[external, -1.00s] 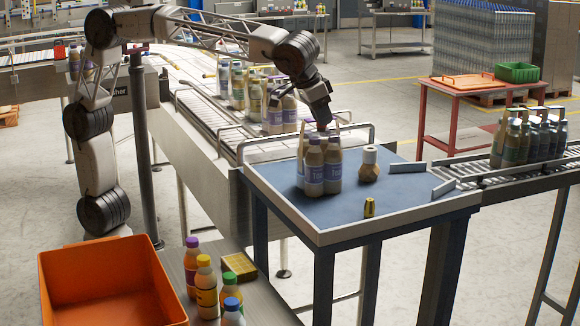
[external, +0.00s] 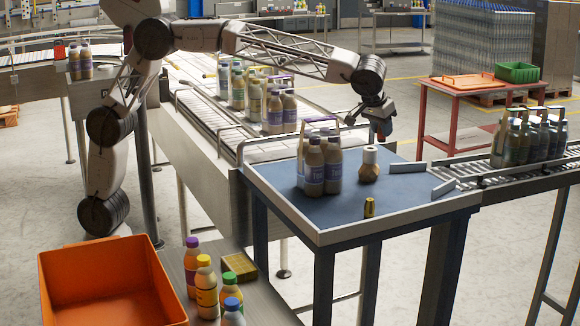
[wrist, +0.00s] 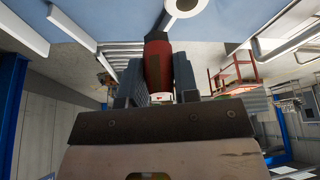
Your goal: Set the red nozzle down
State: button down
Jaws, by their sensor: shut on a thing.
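The red nozzle (wrist: 157,66) is between the two dark fingers of my gripper (wrist: 158,85) in the wrist view. My gripper is shut on it. In the external view my gripper (external: 380,132) hangs in the air near the far edge of the blue-topped table (external: 352,214), beyond and above a tan-and-white holder-like piece (external: 369,168). The red nozzle looks small and dark there, partly hidden by the fingers. A small brass piece (external: 369,208) stands near the front edge of the table.
A pack of bottles (external: 323,170) stands on the table's left part. Low metal guides (external: 409,167) lie on the right, beside a roller conveyor with more bottles (external: 518,137). An orange bin (external: 110,290) and loose bottles stand in front. The table's middle front is clear.

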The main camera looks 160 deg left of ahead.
jog(key=s+a+f+n, duration=0.1)
jog(key=s+a+f, duration=0.1)
jog(key=s+a, duration=0.3)
jog(key=s+a+f+n, duration=0.1)
jog(key=s+a, duration=0.4)
jog(key=s, duration=0.5)
jog(key=shift+f+g, duration=0.4)
jog(key=shift+f, duration=0.45)
jog(key=shift+a, duration=0.1)
jog(key=shift+f, duration=2)
jog(key=shift+f, duration=0.1)
jog(key=shift+f, duration=1.9)
jog(key=shift+f, duration=0.15)
jog(key=c, duration=0.9)
grip_release()
jog(key=shift+o, duration=0.2)
